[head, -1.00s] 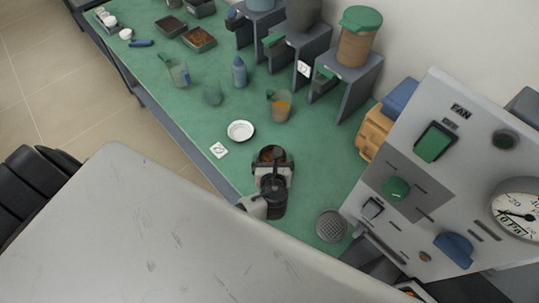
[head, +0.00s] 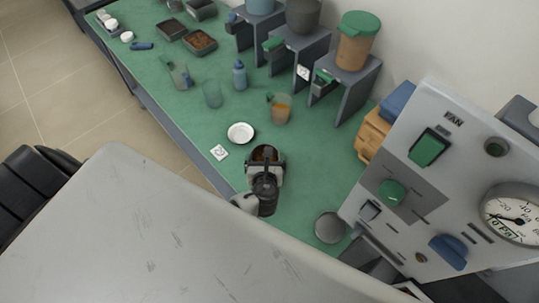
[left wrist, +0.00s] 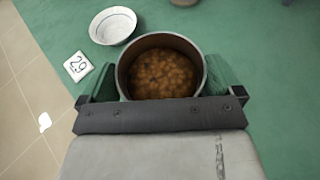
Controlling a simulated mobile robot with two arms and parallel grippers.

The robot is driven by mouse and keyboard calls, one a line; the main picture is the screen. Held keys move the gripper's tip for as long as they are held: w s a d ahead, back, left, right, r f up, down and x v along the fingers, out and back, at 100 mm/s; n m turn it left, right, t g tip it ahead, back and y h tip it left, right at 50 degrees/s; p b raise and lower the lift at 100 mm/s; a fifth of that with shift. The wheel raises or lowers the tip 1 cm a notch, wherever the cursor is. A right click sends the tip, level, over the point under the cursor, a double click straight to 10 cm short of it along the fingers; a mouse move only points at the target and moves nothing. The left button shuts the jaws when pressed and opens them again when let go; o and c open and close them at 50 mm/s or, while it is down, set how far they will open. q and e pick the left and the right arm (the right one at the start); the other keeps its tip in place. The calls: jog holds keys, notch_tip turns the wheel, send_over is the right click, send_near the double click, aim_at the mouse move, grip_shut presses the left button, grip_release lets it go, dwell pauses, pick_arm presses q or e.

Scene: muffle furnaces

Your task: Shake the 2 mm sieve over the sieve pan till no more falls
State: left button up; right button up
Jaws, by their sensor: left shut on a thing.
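My left gripper (head: 265,162) is shut on a round, grey-walled vessel, which I take to be the 2 mm sieve (head: 256,158). In the left wrist view the sieve (left wrist: 123,76) sits between the green fingers, upright, with brown crumbly material (left wrist: 165,75) inside. Its mesh bottom is hidden by the material. A round grey disc-like thing (head: 330,228) lies on the green bench to the right of the gripper, apart from it. I cannot tell whether it is the sieve pan. Whether anything stands under the sieve is hidden. My right gripper is not in view.
A white bowl (head: 240,132) and a numbered card (head: 219,152) lie just beyond the gripper to the left. A beaker with orange contents (head: 280,108), a blue bottle (head: 239,74) and stands with vessels are farther back. The furnace panel (head: 440,190) stands at right.

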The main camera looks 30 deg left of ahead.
pick_arm(q)
jog(key=d, duration=0.2)
jog(key=shift+d, duration=0.4)
dwell(0.3)
jog(key=shift+r+p, duration=0.4)
jog(key=shift+p, duration=0.15)
jog(key=shift+a+r+p, duration=0.3)
jog(key=shift+r+p, duration=0.55)
jog(key=shift+p, duration=0.1)
jog(key=shift+a+r+p, duration=0.3)
jog(key=shift+r+p, duration=0.55)
jog(key=shift+p, duration=0.1)
